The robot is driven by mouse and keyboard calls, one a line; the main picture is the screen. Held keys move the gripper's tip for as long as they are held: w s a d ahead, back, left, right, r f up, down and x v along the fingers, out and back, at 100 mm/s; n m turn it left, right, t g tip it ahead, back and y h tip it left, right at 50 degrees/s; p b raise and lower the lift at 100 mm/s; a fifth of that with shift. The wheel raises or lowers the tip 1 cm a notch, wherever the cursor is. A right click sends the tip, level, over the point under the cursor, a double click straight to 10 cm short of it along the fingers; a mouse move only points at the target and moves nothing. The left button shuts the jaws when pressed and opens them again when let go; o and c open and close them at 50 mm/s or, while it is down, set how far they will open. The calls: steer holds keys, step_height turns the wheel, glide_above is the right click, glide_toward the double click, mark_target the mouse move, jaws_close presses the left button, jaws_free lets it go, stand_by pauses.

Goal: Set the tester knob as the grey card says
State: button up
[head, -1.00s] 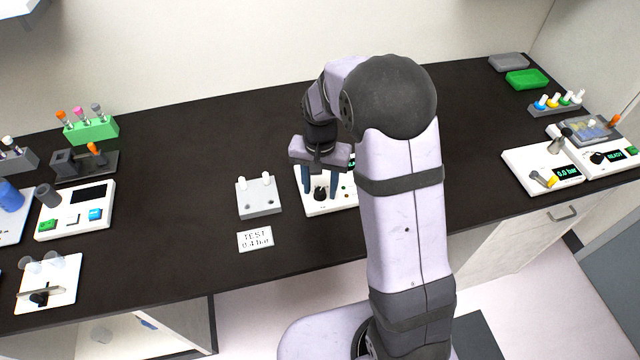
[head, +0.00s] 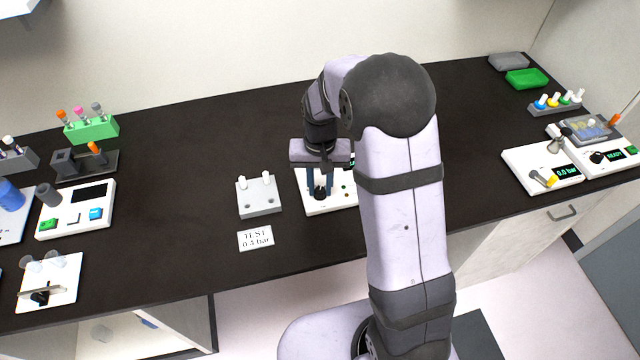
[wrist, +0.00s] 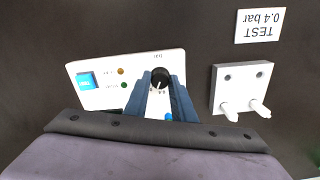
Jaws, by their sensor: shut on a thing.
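The tester (head: 314,207) is a white panel on the dark bench, partly hidden behind my arm in the head view. Its black knob (wrist: 160,76) has a white pointer mark and small scale marks, with "bar" printed beside it. My gripper (wrist: 161,82) is over the panel, with its blue-grey fingers on either side of the knob and shut on it. The card (head: 255,238) lies in front and reads "TEST 0.4 bar"; it looks white and also shows upside down in the wrist view (wrist: 261,25). The knob's exact setting is too small to read.
A grey block (head: 259,198) with two white pegs stands just left of the tester. Other devices and racks stand far left, and a panel showing 0.0 bar (head: 541,168) far right. The bench behind is clear.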

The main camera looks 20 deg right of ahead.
mark_target(320, 189)
steer(key=n, duration=0.5)
steer(key=shift+w+r, duration=0.1)
stand_by(0.4)
steer(key=o, duration=1.1)
steer(key=shift+c, duration=0.2)
steer(key=shift+r, duration=0.1)
steer(key=shift+r+b, duration=0.9)
steer(key=shift+r, duration=2.65)
